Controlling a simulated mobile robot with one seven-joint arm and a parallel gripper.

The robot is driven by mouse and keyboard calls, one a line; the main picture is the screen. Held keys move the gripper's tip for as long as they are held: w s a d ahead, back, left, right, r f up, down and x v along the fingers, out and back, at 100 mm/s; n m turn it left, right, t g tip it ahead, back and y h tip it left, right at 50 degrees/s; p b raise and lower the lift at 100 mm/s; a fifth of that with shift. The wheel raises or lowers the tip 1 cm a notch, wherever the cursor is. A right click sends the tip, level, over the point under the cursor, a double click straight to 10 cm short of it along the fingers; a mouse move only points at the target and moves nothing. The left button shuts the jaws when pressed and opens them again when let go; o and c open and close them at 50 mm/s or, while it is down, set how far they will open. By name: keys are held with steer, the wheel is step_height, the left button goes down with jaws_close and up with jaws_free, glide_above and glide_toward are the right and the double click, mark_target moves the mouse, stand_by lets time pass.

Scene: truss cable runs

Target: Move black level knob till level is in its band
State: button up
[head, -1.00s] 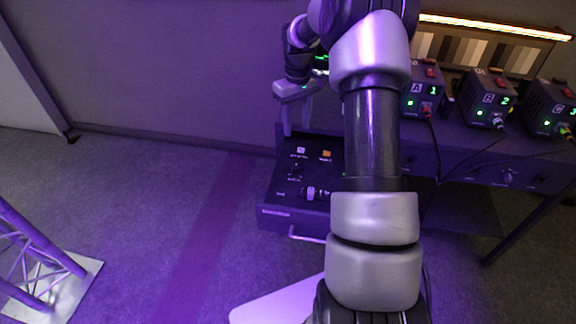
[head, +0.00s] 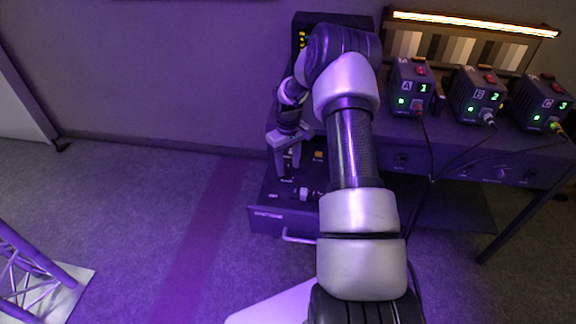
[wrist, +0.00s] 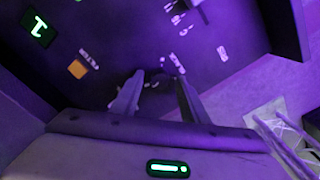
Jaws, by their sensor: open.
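My gripper (head: 288,170) is open and points down over the control panel in the pulled-out drawer (head: 268,217). In the wrist view its two fingers (wrist: 158,90) stand apart over the panel. A small dark shape, likely the black level knob (wrist: 157,74), shows between and just beyond the fingertips; whether they touch it I cannot tell. In the head view my gripper covers that spot. A dark unit with yellow lights (head: 302,40) stands behind my arm, partly hidden; I cannot read a level or band on it.
The panel also carries an orange square (wrist: 77,68), a lit green symbol (wrist: 39,29) and a pale control (head: 304,194). Boxes A (head: 411,87), B (head: 477,96) and C (head: 542,103) with cables stand on the table at right. A truss (head: 35,275) stands at lower left.

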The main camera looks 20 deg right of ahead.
mark_target(288, 167)
steer(key=shift+f, duration=0.15)
steer(key=shift+c, duration=0.5)
jaws_close()
steer(key=n, duration=0.4)
steer(key=shift+o, duration=0.5)
jaws_free()
step_height(288, 167, up, 18)
steer(key=p, duration=0.1)
steer(key=shift+f, duration=0.25)
